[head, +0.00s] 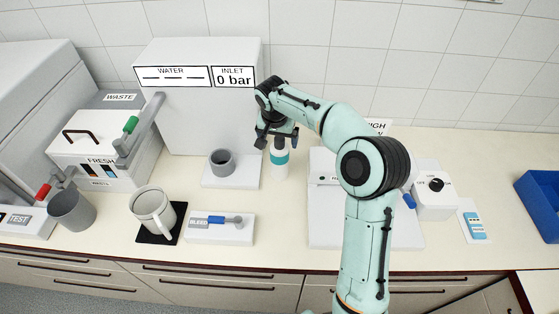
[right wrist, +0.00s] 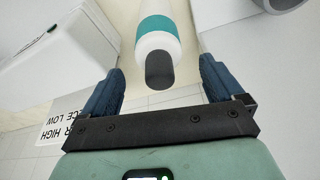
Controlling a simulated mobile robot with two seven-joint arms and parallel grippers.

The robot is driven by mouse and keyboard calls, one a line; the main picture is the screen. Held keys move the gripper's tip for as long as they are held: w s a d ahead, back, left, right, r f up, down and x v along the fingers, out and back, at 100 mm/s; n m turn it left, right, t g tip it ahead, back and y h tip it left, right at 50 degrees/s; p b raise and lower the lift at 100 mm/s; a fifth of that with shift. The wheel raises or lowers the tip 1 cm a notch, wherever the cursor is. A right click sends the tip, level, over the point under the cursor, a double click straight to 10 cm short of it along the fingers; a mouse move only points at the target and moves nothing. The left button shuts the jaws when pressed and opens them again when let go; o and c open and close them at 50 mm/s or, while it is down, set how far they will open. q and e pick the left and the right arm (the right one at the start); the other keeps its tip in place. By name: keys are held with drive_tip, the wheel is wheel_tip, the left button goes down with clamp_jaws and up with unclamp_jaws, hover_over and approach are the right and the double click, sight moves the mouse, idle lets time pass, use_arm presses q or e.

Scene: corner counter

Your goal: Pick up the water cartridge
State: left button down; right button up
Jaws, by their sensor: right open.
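The water cartridge (head: 280,160) looks to be the white cylinder with a teal band, standing upright on the counter right of the water machine's base. In the right wrist view the cartridge (right wrist: 158,30) shows its dark grey cap toward me, beyond and between the two blue fingers. My right gripper (head: 277,139) is open and empty at the cartridge's top, which it partly hides in the head view. In the right wrist view the gripper (right wrist: 158,82) spans wider than the cap, and I see no contact. My left gripper is not in view.
The water machine (head: 205,110), with a grey cup (head: 222,162) on its base, stands left of the cartridge. A white scale-like device (head: 325,220) is close on the right. A mug (head: 152,210), a bleed block (head: 218,232) and a blue bin (head: 540,200) are farther off.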

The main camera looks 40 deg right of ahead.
sight(279, 150)
drive_tip(key=x, duration=0.5)
drive_tip(key=shift+w+d, duration=0.1)
drive_tip(key=shift+d, duration=0.1)
drive_tip(key=shift+c, duration=0.9)
drive_tip(key=c, duration=1.5)
drive_tip(key=shift+r, duration=0.1)
clamp_jaws()
drive_tip(key=shift+r, duration=0.15)
